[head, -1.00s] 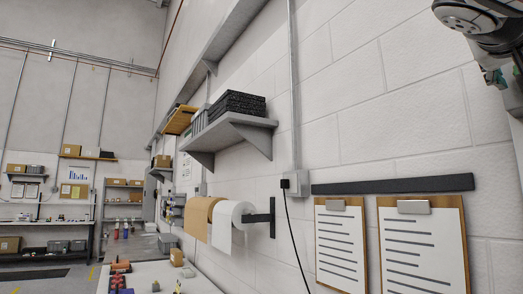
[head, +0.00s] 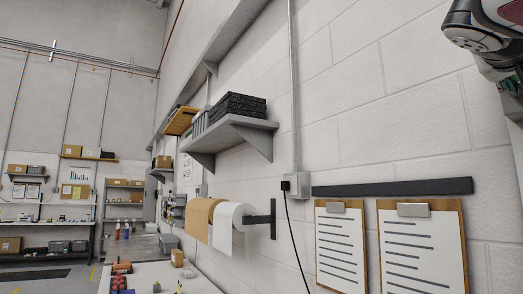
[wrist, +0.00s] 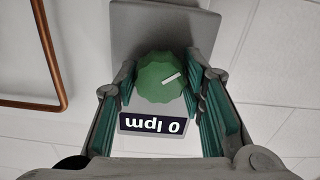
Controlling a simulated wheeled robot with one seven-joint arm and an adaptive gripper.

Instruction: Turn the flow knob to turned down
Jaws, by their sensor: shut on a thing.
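The flow knob (wrist: 160,78) is green with a scalloped rim and a white pointer mark, seen in the wrist view. The mark slants toward the upper right of that picture. The knob sits on a grey panel (wrist: 160,25). A dark label (wrist: 152,125) beside it reads "0 lpm", upside down in this view. My gripper (wrist: 165,85) is shut on the knob, with a green-padded finger at each side. The knob is not visible in the head view, where only part of my arm shows at the upper right.
A copper pipe (wrist: 45,60) bends along the left of the wrist view. In the head view, clipboards (head: 421,250) hang on the white block wall, with a paper roll (head: 225,225) and a grey shelf (head: 230,135) farther left.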

